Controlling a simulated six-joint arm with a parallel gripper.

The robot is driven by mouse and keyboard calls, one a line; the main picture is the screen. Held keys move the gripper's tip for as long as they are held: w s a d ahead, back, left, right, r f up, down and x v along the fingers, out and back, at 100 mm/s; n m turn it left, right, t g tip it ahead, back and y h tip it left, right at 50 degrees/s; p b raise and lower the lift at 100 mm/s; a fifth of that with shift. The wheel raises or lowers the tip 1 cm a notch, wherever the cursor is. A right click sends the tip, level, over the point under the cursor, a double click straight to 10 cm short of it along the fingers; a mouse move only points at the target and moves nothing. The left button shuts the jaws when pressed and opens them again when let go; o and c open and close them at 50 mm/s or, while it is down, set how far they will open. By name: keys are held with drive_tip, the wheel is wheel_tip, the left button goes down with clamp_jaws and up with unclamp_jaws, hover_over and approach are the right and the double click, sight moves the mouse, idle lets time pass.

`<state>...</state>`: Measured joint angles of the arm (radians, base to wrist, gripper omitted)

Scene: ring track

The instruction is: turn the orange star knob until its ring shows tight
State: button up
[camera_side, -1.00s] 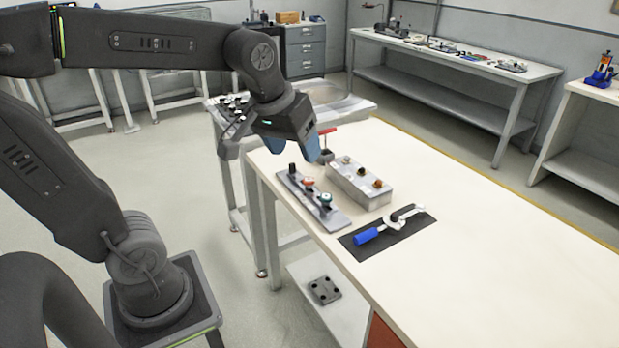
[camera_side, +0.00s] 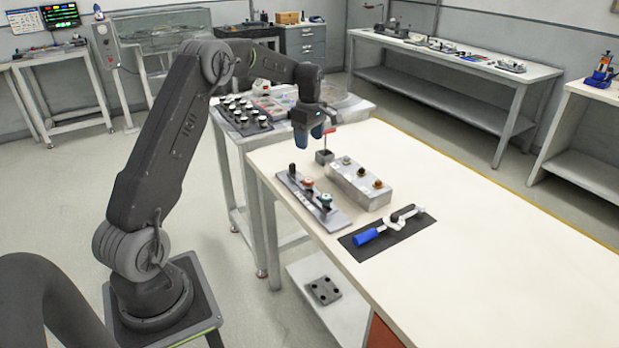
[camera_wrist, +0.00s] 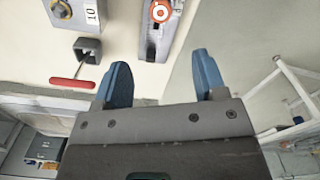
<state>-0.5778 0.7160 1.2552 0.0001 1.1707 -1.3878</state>
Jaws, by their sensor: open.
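The orange star knob (camera_side: 308,184) stands in the middle of a grey plate (camera_side: 340,218) on the bench, between a black knob (camera_side: 292,170) and a teal knob (camera_side: 326,200). In the wrist view, an orange and white round part (camera_wrist: 160,11) shows at the top edge, on the plate. It is too small to read its ring. My gripper (camera_side: 311,142) is open and empty, above the bench's far left end, apart from the knob. In the wrist view, its two blue fingers (camera_wrist: 160,62) are spread, with the plate's end beyond the gap.
A grey box (camera_side: 360,184) with knobs stands right of the plate. A red-handled tool (camera_side: 328,131) rises from a small dark block behind it. A blue-handled tool (camera_side: 368,237) lies on a black mat in front. The bench's right side is clear.

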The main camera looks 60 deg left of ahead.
sight(309, 180)
wheel_tip(309, 180, down, 14)
drive_tip(key=shift+r, duration=0.2)
idle(0.4)
drive_tip(key=c, duration=0.9)
drive_tip(key=shift+c, duration=0.2)
